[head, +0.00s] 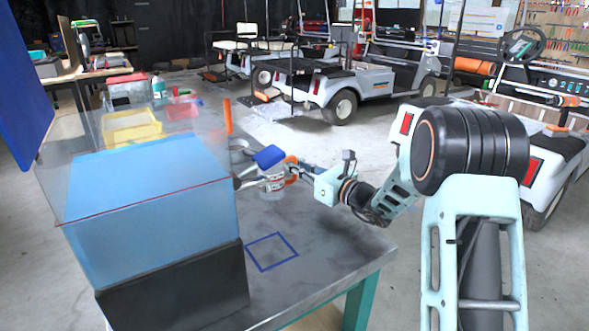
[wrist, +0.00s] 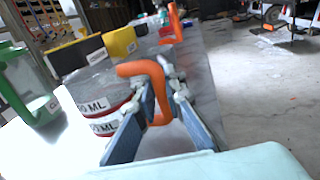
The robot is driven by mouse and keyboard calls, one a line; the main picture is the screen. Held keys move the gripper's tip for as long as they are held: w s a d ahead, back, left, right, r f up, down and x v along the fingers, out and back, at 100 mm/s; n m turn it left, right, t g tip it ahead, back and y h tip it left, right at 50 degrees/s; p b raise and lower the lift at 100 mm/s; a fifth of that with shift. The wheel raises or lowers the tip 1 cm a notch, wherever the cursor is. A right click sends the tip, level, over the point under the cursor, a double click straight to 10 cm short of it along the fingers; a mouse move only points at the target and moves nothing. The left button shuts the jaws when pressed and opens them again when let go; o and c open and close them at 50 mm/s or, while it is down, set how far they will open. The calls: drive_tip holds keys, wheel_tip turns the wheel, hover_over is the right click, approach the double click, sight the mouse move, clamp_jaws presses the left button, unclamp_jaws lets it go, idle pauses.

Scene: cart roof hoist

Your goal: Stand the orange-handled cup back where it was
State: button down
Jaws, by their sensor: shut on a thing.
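The orange-handled cup is a clear vessel with white ML labels and red bands; its body (wrist: 88,84) is at the left of the wrist view, and it shows small in the head view (head: 272,184). My gripper (wrist: 162,92) is shut on its orange handle (wrist: 140,69), with a blue finger on each side. In the head view, my gripper (head: 289,168) reaches in from the right over the table. I cannot tell whether the cup's base touches the table. A blue outlined square (head: 272,252) is on the tabletop, nearer the camera, and looks empty.
A large blue box (head: 150,200) under a clear sheet stands left of the cup. Yellow (head: 132,127) and red bins are behind it. An upright orange piece (head: 228,115) is beyond the gripper. A green-handled vessel (wrist: 38,95) stands left in the wrist view. The table's front right is clear.

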drive_tip(key=shift+f, duration=0.1)
drive_tip(key=c, duration=2)
unclamp_jaws()
drive_tip(key=shift+c, duration=0.2)
drive_tip(key=shift+r, duration=0.2)
drive_tip(key=p+v, duration=0.2)
drive_tip(key=v, duration=1)
